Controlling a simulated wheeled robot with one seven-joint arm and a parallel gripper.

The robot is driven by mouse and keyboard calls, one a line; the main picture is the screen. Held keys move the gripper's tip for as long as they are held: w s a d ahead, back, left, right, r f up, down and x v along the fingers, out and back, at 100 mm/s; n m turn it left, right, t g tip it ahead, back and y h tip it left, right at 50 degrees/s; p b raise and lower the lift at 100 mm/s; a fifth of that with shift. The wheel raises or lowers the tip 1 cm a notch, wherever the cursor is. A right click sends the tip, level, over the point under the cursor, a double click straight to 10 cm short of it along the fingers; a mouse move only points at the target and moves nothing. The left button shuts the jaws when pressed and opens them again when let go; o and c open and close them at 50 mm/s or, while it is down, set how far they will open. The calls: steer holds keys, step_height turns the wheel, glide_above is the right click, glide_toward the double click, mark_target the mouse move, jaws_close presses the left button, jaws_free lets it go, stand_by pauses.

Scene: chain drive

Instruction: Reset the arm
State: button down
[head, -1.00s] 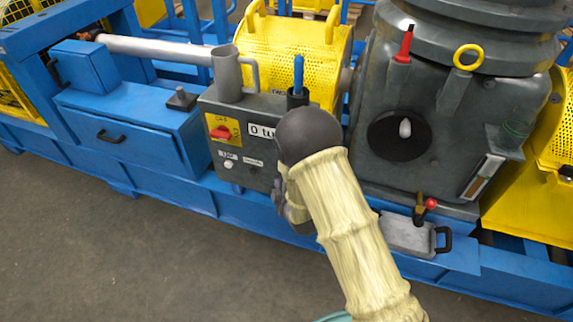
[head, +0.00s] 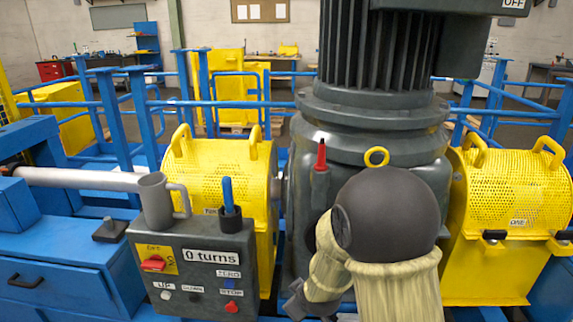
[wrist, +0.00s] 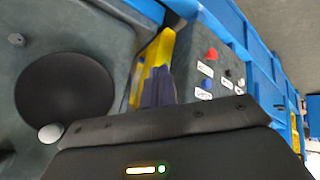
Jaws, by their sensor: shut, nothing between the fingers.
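My arm (head: 395,285), in a cream sleeve with a dark round joint (head: 385,215), is folded in front of the large grey machine (head: 375,115) in the head view. My gripper (head: 300,303) points down and left at the lower middle, just right of the grey control box (head: 190,290). Its narrow fingers (wrist: 158,85) show in the wrist view, shut and empty, with the control box beyond them to the right. The arm hides part of the machine's lower front.
A grey mug (head: 156,203) and a black cup with a blue-handled tool (head: 228,205) stand on the control box, whose display reads "0 turns". Yellow perforated guards (head: 210,180) flank the machine. Blue rails (head: 115,120) run behind. A dark disc (wrist: 65,97) with a pale knob is close in the wrist view.

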steer(key=s+d+r+m+g+h, duration=0.2)
steer(key=s+d+r+m+g, duration=0.3)
steer(key=s+d+m, duration=0.65)
steer(key=s+r+n+p, duration=0.1)
steer(key=s+r+p, duration=0.1)
steer(key=r+p, duration=0.8)
steer(key=s+r+n+p, duration=0.1)
steer(key=r+p, duration=1)
steer(key=r, duration=0.1)
steer(key=shift+s+r, duration=0.2)
steer(key=shift+s, duration=0.15)
steer(key=shift+d+n, duration=0.1)
steer(key=shift+n, duration=0.15)
